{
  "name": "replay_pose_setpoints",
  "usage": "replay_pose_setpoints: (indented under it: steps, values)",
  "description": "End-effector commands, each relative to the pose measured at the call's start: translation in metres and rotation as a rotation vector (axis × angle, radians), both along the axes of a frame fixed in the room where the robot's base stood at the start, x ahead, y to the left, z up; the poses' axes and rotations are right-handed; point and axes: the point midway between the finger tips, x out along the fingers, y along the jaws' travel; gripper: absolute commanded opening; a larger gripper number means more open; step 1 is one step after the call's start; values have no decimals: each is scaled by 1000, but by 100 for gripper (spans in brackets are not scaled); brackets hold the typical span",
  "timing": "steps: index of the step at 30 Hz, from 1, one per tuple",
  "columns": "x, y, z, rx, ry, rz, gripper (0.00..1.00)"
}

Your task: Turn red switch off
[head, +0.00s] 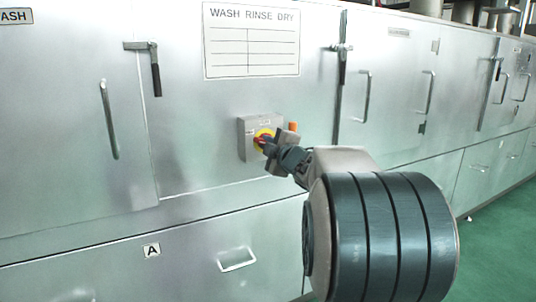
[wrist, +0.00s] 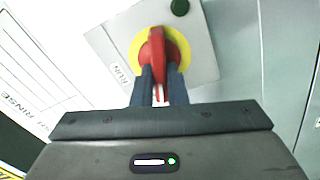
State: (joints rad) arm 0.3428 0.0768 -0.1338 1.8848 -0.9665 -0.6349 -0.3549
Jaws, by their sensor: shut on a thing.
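The red switch (wrist: 158,48) is a red rotary handle on a yellow disc, set on a grey switch box (head: 246,126) fixed to the metal cabinet front. In the wrist view a label reading RUN is beside the disc, and the red handle stands roughly upright in that picture. My gripper (wrist: 162,88) is at the handle, with its two dark fingers on either side of the handle's lower part, shut on it. In the head view my gripper (head: 266,146) covers part of the switch.
A dark green button (wrist: 180,7) is on the same box. A WASH RINSE DRY chart (head: 251,40) is above. Green floor (head: 500,228) is free at right.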

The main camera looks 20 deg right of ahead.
Motion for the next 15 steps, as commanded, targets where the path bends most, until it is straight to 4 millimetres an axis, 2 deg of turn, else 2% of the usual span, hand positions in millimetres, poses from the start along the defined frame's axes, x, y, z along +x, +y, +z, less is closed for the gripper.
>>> replay_pose_setpoints:
  steps: [1,6,15]
  values:
    - [0,1,-5,-40,-2,1,0]
    - [0,1,-5,-167,-6,0,0]
    - [0,1,-5,-311,-10,0,0]
